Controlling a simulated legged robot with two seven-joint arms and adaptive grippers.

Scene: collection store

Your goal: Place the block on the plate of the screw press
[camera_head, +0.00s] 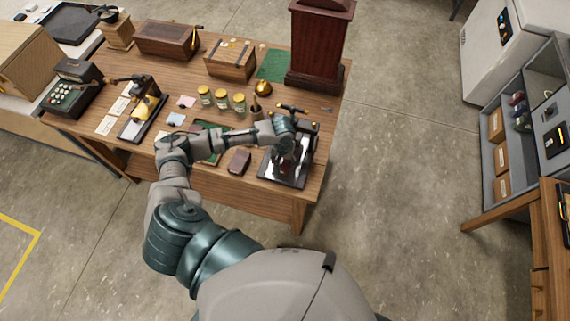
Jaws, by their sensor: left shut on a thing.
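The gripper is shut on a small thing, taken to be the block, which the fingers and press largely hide. I cannot tell whether it touches the plate. My right gripper is not in view.
A dark red-brown flat item (238,160) lies left of the press. Several yellow-lidded jars (221,98), a brass bell (263,88) and a tall dark wooden cabinet (318,45) stand behind. The floor right of the table is clear.

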